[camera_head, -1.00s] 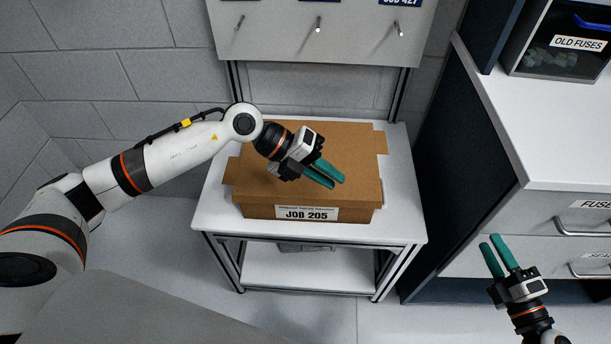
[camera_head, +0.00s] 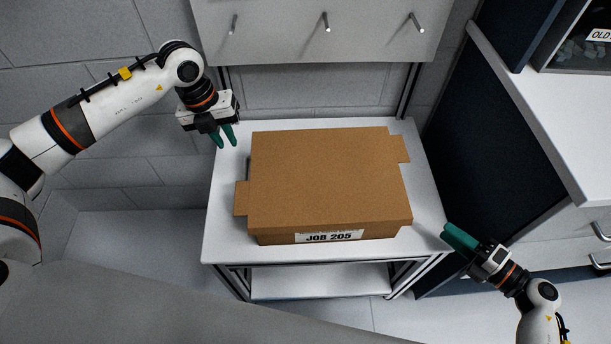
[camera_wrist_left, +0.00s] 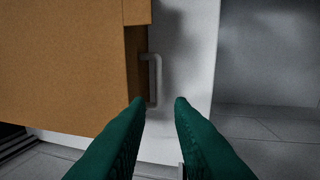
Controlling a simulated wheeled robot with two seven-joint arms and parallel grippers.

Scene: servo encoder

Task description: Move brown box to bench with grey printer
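The brown box (camera_head: 325,180), with a "JOB 205" label on its front, sits closed on a white bench (camera_head: 222,238), a flap sticking out at each side. It fills the left of the left wrist view (camera_wrist_left: 65,65), where a grey handle (camera_wrist_left: 153,80) shows on its side below the flap. My left gripper (camera_head: 225,138) is open and empty, off the box's back left corner. Its green fingers are apart in the wrist view. My right gripper (camera_head: 447,235) is at the bench's front right corner, apart from the box; its finger gap cannot be made out. No grey printer is in view.
A panel with pegs (camera_head: 310,25) stands behind the bench. A dark-sided cabinet with a white top (camera_head: 560,125) and drawers is close on the right. Bare bench top shows on both sides of the box. Open floor lies to the left.

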